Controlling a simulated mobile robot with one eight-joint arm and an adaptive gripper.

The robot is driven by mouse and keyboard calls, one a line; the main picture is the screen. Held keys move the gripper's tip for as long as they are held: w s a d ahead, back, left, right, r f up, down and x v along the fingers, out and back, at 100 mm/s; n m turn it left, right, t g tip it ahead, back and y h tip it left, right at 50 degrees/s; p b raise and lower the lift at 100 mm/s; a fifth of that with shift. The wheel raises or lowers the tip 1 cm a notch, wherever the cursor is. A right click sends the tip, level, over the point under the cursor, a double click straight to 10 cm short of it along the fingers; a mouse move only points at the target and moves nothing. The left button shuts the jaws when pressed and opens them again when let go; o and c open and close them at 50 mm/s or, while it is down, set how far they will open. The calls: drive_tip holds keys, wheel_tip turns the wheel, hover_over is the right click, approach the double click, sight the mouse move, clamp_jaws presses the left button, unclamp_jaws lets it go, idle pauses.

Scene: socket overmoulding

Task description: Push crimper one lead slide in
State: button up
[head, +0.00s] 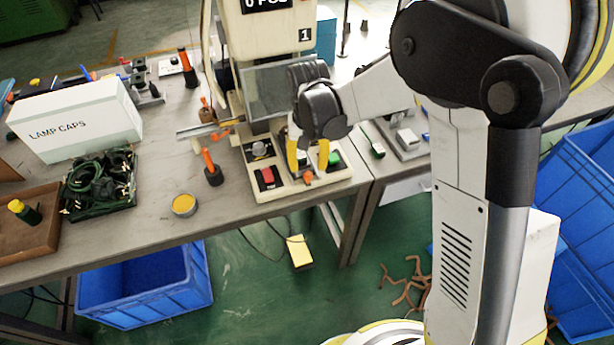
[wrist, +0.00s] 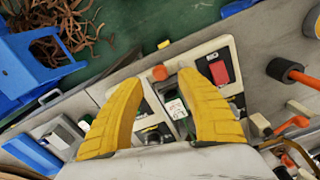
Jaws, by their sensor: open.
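Crimper one (head: 240,30) is the tall cream machine with a "1" plate, standing on the bench. Its base (head: 290,190) carries a red button (head: 267,176) and a green button (head: 334,158). A small orange knob (head: 308,177), which looks like the lead slide's handle, is at the base's front edge. My gripper (head: 308,160) is open above the base, its yellow fingers pointing down. In the wrist view the orange knob (wrist: 160,73) shows between the yellow fingertips (wrist: 159,82). I cannot tell whether they touch it. The slide's body is mostly hidden.
An orange-handled tool (head: 212,172) stands left of the base, near a yellow tin (head: 185,205). A lamp caps box (head: 75,118) and a tray of green leads (head: 100,185) are further left. A blue crate (head: 145,285) is below the bench.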

sight(308, 174)
wheel_tip(308, 174, down, 4)
drive_tip(key=shift+f+b, duration=0.25)
drive_tip(key=shift+b, duration=0.4)
clamp_jaws()
